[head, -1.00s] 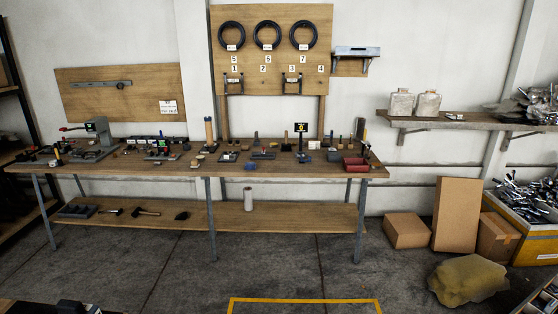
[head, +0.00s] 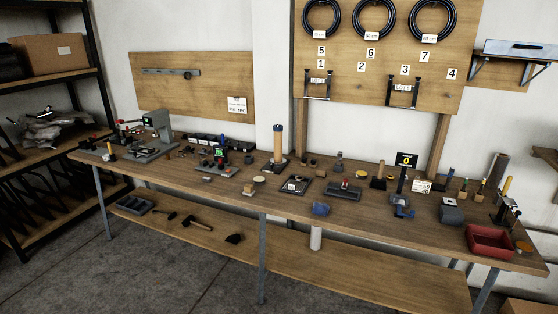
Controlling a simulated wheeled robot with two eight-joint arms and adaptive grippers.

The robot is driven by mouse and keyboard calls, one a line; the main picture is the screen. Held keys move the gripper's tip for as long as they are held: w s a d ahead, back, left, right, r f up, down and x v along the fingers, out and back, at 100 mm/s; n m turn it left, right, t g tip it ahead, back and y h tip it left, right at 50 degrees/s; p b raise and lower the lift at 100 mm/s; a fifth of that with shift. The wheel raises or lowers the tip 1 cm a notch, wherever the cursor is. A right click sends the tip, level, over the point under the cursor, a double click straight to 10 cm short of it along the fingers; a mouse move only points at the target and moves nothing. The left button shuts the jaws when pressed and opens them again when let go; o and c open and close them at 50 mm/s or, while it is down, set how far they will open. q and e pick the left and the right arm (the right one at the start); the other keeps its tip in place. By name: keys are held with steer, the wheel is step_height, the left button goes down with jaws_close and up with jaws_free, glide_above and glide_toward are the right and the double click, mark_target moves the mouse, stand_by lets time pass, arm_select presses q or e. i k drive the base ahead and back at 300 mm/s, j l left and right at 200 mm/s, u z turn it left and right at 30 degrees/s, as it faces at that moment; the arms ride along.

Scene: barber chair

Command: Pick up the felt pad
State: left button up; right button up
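I cannot tell for sure which item is the felt pad. Small flat candidates on the long wooden workbench (head: 290,205) are a pale yellowish disc (head: 259,179) left of the middle and an orange-brown disc (head: 523,247) at the right end, beside the red tray (head: 489,240). A small light-brown block (head: 248,190) lies near the yellowish disc. Neither of my grippers shows in the head view.
The bench holds a grey press-like device (head: 158,130), a blue object (head: 321,209), a blue vise-like tool (head: 401,206) and several small tools. Hammers lie on the lower shelf (head: 230,248). A dark rack (head: 95,90) stands left. The floor in front (head: 150,275) is clear.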

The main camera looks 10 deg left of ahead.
mark_target(249, 191)
steer(key=i+j+u, duration=0.1)
steer(key=i+u, duration=0.25)
steer(key=i, duration=0.35)
steer(key=i+l+u, duration=0.1)
steer(key=i+u, duration=0.3)
steer(key=i, duration=0.25)
steer(key=i+j+z, duration=0.2)
steer(key=i, duration=0.3)
steer(key=i+j+z, duration=0.15)
steer(key=i+j, duration=0.15)
steer(key=i, duration=0.15)
steer(key=i+j+z, duration=0.2)
steer(key=i, duration=0.25)
steer(key=j, duration=0.1)
